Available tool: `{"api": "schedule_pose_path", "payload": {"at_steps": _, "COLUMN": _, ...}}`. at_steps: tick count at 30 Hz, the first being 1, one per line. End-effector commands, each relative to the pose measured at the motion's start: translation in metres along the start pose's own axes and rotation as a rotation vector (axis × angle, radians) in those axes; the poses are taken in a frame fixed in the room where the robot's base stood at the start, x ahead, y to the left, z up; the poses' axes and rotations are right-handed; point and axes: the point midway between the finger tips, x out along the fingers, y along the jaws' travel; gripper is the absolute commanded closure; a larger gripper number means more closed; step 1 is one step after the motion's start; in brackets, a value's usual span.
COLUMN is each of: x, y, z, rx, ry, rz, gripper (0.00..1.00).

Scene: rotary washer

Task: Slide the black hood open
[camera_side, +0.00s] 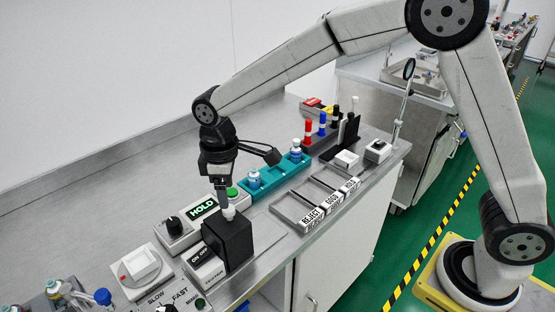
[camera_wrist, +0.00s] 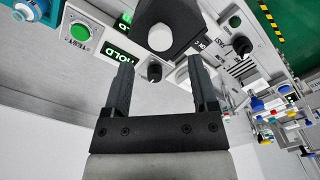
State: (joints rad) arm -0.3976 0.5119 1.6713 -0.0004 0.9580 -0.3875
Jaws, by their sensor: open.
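The black hood (camera_side: 240,245) is a box on the bench at the centre-left of the side view, with a white knob (camera_side: 228,212) on top. In the wrist view the hood (camera_wrist: 182,14) is at the top, with its round white knob (camera_wrist: 160,38). I cannot tell whether the fingers reach down around the knob. What is inside the hood is hidden.
A control box with a green HOLD display (camera_side: 202,208) and black dial stands left of the hood. An ON OFF panel (camera_side: 200,255) is in front. A teal rack (camera_side: 270,182) with blue-capped vials and a REJECT/GOOD/HOLD tray (camera_side: 315,200) are to the right.

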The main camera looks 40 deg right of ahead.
Motion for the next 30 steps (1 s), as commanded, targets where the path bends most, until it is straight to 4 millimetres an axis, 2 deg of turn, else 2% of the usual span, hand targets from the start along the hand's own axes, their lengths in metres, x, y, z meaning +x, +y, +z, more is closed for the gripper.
{"api": "schedule_pose_path", "payload": {"at_steps": 3, "x": 0.017, "y": 0.0, "z": 0.001, "rx": 0.0, "ry": -0.004, "rz": -0.001, "gripper": 0.25}}
{"api": "schedule_pose_path", "payload": {"at_steps": 9, "x": 0.037, "y": 0.0, "z": 0.0, "rx": 0.001, "ry": -0.001, "rz": 0.0, "gripper": 0.25}}
{"api": "schedule_pose_path", "payload": {"at_steps": 15, "x": 0.046, "y": 0.0, "z": 0.0, "rx": 0.001, "ry": 0.0, "rz": 0.001, "gripper": 0.25}}
{"api": "schedule_pose_path", "payload": {"at_steps": 23, "x": 0.047, "y": 0.0, "z": 0.0, "rx": 0.001, "ry": 0.001, "rz": 0.001, "gripper": 0.25}}
{"api": "schedule_pose_path", "payload": {"at_steps": 30, "x": 0.047, "y": 0.0, "z": 0.0, "rx": 0.001, "ry": 0.001, "rz": 0.001, "gripper": 1.0}}
